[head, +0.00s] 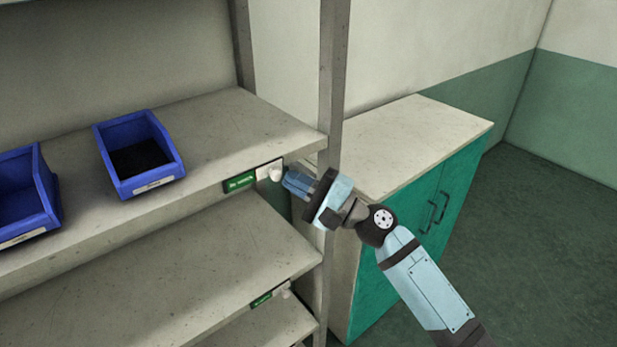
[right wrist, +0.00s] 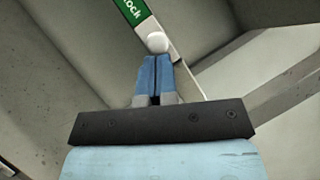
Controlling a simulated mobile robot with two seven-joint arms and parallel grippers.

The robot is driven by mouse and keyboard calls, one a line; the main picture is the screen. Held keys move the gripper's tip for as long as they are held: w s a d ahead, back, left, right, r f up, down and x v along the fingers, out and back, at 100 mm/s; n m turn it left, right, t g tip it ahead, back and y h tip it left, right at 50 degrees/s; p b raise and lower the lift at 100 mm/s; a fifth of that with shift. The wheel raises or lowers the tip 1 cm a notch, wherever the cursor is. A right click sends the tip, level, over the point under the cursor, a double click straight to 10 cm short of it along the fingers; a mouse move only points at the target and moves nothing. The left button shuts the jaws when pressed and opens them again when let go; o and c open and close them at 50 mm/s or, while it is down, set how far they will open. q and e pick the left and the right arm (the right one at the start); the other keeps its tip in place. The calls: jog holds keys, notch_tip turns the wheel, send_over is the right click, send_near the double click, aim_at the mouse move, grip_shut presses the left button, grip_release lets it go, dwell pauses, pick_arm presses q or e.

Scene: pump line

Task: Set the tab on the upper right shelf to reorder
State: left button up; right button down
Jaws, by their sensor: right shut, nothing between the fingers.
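The tab on the upper right shelf is a white knob (head: 275,174) on a small label strip at the shelf's front edge. The strip's green part (head: 240,182) shows to the left of the knob, with white lettering too small to read fully. In the right wrist view the knob (right wrist: 157,42) sits just beyond my fingertips, and the green part (right wrist: 131,10) ends in "ock". My right gripper (head: 288,182) is shut and empty, just right of the knob; I cannot tell whether it touches. My left gripper is not in view.
Two blue bins stand on the upper shelf (head: 230,115), one holding dark small parts (head: 140,160). A lower shelf (head: 190,255) has a similar green tab (head: 262,299). A grey post (head: 332,80) rises beside my right gripper. A green-doored cabinet (head: 415,225) stands behind.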

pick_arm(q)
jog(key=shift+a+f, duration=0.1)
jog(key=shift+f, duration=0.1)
pick_arm(e)
jog(key=shift+a, duration=0.1)
jog(key=s+a, duration=0.3)
jog(key=a, duration=0.2)
jog(key=shift+s+p, duration=0.3)
jog(key=shift+s, duration=0.05)
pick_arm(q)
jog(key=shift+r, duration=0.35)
pick_arm(e)
jog(key=shift+d, duration=0.1)
